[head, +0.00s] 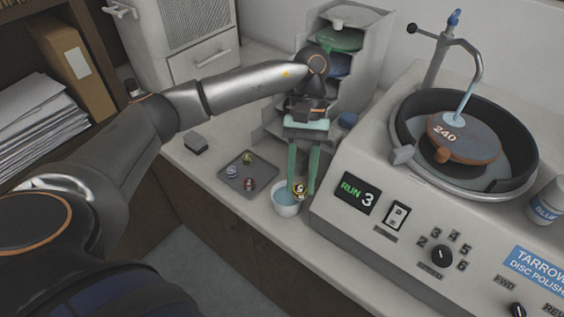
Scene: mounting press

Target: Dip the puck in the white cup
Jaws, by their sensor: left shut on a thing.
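The white cup (285,206) stands on the worktop by the front left corner of the polishing machine, with blue liquid inside. My left gripper (300,186) points down over the cup, its two green fingers shut on a small puck (299,190) with a yellowish, shiny face. The puck is at about the cup's rim, toward its right side. I cannot tell whether it touches the liquid. My right gripper is not in view.
A stepped rack (372,45) stands behind my gripper. A small dark block (195,144) lies left.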

